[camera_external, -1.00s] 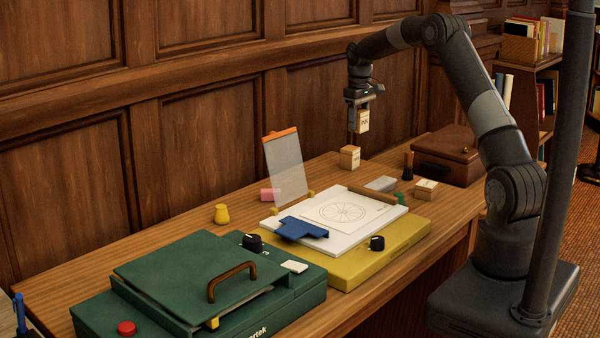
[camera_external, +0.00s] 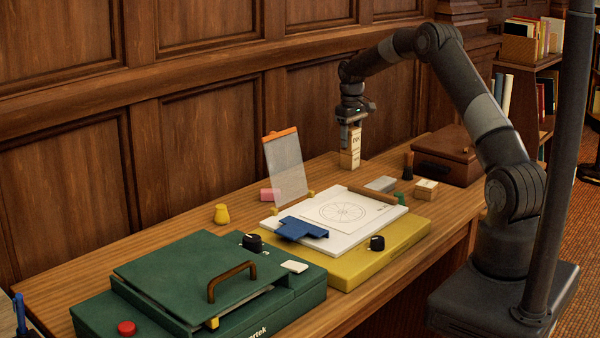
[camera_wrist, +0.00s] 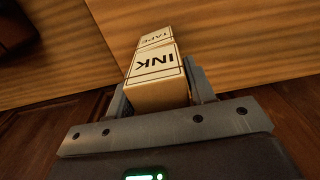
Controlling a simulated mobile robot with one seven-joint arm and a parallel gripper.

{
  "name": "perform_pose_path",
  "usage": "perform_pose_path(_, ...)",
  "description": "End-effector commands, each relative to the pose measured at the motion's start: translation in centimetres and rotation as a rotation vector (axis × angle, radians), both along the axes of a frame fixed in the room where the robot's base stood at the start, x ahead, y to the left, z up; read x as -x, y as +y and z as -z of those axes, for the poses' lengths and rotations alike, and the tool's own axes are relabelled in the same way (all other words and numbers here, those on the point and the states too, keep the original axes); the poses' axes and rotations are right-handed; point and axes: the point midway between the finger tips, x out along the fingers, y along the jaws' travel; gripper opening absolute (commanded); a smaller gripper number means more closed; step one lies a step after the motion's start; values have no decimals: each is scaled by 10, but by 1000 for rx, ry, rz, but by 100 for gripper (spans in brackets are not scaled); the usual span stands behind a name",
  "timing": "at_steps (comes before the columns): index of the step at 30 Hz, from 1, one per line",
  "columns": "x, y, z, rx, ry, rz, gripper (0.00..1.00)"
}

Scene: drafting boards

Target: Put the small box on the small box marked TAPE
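My gripper (camera_external: 352,124) is shut on a small cream box marked INK (camera_external: 354,139), which also shows between the fingers in the wrist view (camera_wrist: 158,85). The small box marked TAPE (camera_external: 349,160) stands on the desk near its back edge, directly below the INK box; its marked face shows past the INK box in the wrist view (camera_wrist: 156,37). The INK box is upright and looks lined up over the TAPE box, touching it or very close; I cannot tell which. The TAPE box is partly hidden by the INK box in the wrist view.
Another small box (camera_external: 425,190) lies right of a grey block (camera_external: 381,184). A brown case (camera_external: 446,155) stands at the right end. A clear upright panel (camera_external: 286,170), a yellow drafting board (camera_external: 345,275) and a green machine (camera_external: 200,270) fill the left and front.

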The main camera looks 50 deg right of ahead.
Motion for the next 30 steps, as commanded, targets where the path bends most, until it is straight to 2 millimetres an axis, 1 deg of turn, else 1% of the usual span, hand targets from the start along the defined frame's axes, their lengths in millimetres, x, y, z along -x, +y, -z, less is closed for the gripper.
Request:
perform_pose_path(1, 0, 0, 0, 0, 0, 0, 53)
perform_pose_path(6, 0, 0, 0, 0, 0, 0, 67)
perform_pose_path(13, 0, 0, -1, 0, 0, 0, 67)
perform_pose_path(17, 0, 0, -10, 1, -1, 0, 67)
perform_pose_path(20, -1, 0, -26, 1, -3, 0, 67)
perform_pose_path(27, -1, 0, -79, 2, -3, 0, 67)
perform_pose_path(30, 0, 0, -97, 2, -2, 0, 67)
